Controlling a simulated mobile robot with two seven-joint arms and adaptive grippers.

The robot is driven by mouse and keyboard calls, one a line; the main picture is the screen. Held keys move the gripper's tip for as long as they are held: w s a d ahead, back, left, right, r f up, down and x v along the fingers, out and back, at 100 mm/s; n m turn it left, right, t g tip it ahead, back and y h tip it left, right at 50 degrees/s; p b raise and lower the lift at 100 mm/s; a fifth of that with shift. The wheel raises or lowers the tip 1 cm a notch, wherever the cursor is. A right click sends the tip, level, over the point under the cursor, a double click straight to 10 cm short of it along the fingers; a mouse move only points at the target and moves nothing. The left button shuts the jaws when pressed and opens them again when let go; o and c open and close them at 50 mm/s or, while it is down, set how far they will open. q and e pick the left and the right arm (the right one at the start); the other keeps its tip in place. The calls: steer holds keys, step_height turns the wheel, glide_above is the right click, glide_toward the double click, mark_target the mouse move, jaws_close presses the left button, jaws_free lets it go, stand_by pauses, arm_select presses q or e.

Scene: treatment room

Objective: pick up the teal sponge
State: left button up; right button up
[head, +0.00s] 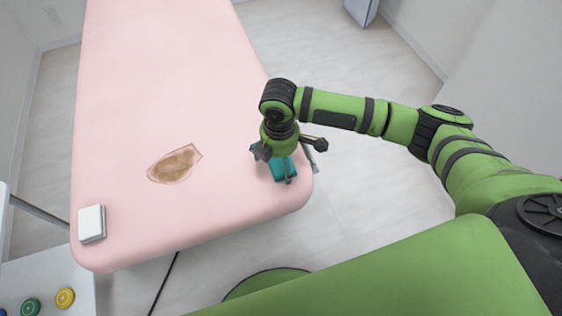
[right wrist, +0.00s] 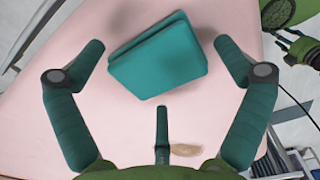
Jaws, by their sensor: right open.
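The teal sponge (right wrist: 158,58) is a block lying near the corner of the pink treatment table (head: 150,90). It also shows in the head view (head: 279,172), partly hidden under my right gripper. My right gripper (right wrist: 160,75) is directly above the sponge with its fingers spread. In the right wrist view one finger is to the left, one to the right and one below the sponge, with gaps to it. The right gripper is open and empty.
A brown stain-like patch (head: 175,164) lies on the table left of the sponge. A white box-like block (head: 92,223) sits at the table's left corner. A white cart (head: 75,275) with coloured round pieces stands at lower left. The table's far part is clear.

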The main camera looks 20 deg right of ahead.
steer(key=c, duration=1.3)
steer(key=shift+s, duration=0.1)
steer(key=shift+c, duration=0.4)
steer(key=shift+r, duration=0.1)
